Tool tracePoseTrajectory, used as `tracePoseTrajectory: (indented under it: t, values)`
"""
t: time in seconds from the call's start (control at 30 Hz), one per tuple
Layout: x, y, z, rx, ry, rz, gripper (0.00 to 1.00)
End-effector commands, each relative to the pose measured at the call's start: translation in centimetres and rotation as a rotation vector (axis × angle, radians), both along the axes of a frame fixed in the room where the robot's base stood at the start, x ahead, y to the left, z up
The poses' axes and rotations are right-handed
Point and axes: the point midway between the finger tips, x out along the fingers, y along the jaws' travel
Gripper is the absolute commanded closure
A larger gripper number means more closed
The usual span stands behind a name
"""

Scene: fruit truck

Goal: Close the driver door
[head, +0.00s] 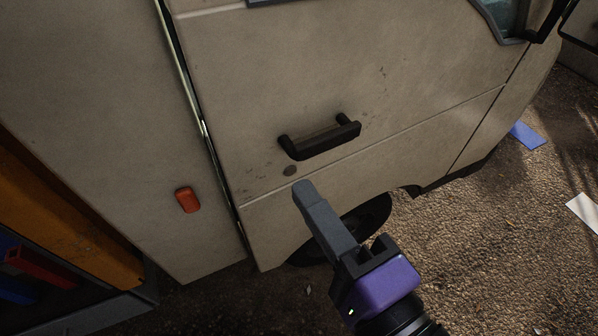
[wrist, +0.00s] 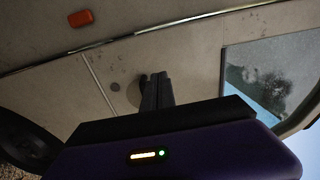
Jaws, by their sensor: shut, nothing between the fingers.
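The beige driver door (head: 430,95) fills the middle of the head view, with a black bar handle (head: 320,138) and a round dark lock (head: 290,170) below it. A narrow gap with a pale inner strip (head: 203,128) runs along the door's left edge, so the door looks slightly ajar. My gripper (head: 303,188) is shut and empty, its fingertips just below the handle in the picture. In the wrist view, the closed fingers (wrist: 157,78) point toward the door (wrist: 190,65); the handle is mostly hidden behind them. I cannot tell whether they touch the door.
An orange side marker (head: 187,199) sits on the body panel left of the gap. A dark wheel (head: 365,220) shows under the door. An orange-framed truck side with crates (head: 40,265) is at lower left. Gravel ground (head: 500,250) at right is mostly open.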

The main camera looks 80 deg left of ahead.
Motion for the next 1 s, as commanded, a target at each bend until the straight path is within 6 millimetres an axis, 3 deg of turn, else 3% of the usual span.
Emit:
tracePoseTrajectory:
  t: [0.4,0.6,1.0]
  values:
    - [-2.7,7.7,0.2,0.003,-0.002,0.004,1.0]
    - [-3.5,10.5,0.2,0.002,-0.003,0.001,1.0]
    - [-3.9,11.9,0.0,0.002,-0.003,-0.002,1.0]
